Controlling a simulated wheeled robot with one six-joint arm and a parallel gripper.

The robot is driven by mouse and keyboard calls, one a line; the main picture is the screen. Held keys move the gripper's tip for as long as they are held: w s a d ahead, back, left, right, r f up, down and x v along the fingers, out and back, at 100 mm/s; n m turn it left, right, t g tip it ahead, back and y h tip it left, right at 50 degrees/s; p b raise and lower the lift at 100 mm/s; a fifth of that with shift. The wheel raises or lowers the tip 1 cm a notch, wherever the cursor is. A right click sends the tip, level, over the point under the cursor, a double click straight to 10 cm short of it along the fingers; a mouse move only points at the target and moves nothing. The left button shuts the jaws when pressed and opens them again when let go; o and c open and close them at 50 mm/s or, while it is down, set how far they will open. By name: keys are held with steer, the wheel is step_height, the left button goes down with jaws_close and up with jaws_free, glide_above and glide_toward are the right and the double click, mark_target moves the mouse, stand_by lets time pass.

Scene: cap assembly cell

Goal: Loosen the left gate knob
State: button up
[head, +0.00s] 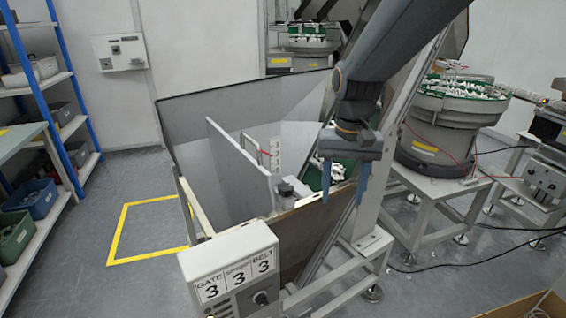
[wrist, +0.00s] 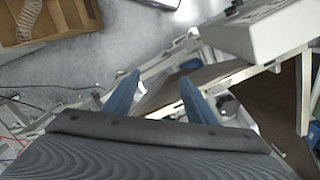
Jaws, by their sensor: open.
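A dark gate knob (head: 286,190) sits on the front edge of the hopper (head: 240,95), beside an upright grey gate plate (head: 237,165). It is the only gate knob I can make out, and a second one may be hidden behind my gripper. My gripper (head: 345,185) is open with its blue fingers pointing down, to the right of the knob and apart from it. The fingers are empty. In the wrist view my gripper (wrist: 160,92) also shows open, over the hopper frame. I cannot clearly identify the knob there.
A metal post rises just right of my gripper. A bowl feeder (head: 440,120) stands at the right, a blue shelf rack (head: 50,90) at the left. Yellow-marked floor is free.

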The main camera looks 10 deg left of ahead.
steer(key=p, duration=0.4)
glide_toward(285, 187)
steer(key=shift+s+d+f+n, duration=0.1)
steer(key=shift+d+f+n, duration=0.2)
steer(key=shift+n, duration=0.1)
steer(key=shift+a, duration=0.25)
steer(key=shift+f+p, duration=0.95)
steer(key=shift+f, duration=2.85)
steer(key=shift+c, duration=0.2)
steer(key=c, duration=1)
